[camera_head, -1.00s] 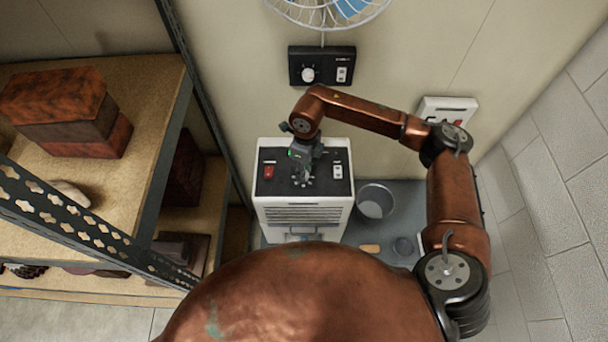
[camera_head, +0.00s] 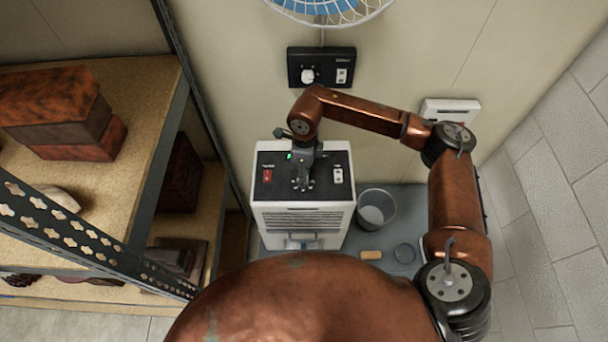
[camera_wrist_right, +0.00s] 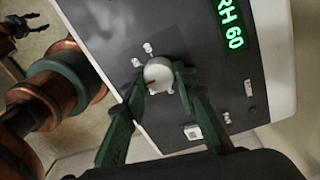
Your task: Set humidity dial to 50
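The humidity dial is a round pale knob (camera_wrist_right: 158,75) with a small dark reddish mark, on the black panel (camera_wrist_right: 105,25) of a white dehumidifier. In the right wrist view the green display (camera_wrist_right: 231,24) reads "RH 60". My right gripper (camera_wrist_right: 160,77) has its dark green fingers on opposite sides of the knob, close against it, and looks shut on it. In the head view my right gripper (camera_head: 302,184) points down at the panel and hides the dial. My left gripper (camera_wrist_right: 18,24) shows at the wrist view's top left corner, apparently open and empty.
A red switch (camera_head: 267,175) and a white switch (camera_head: 338,174) flank the dial. A second control box (camera_head: 321,67) hangs on the wall under a fan (camera_head: 330,8). A bucket (camera_head: 376,209) stands right of the dehumidifier (camera_head: 303,218). Shelving (camera_head: 135,190) fills the left.

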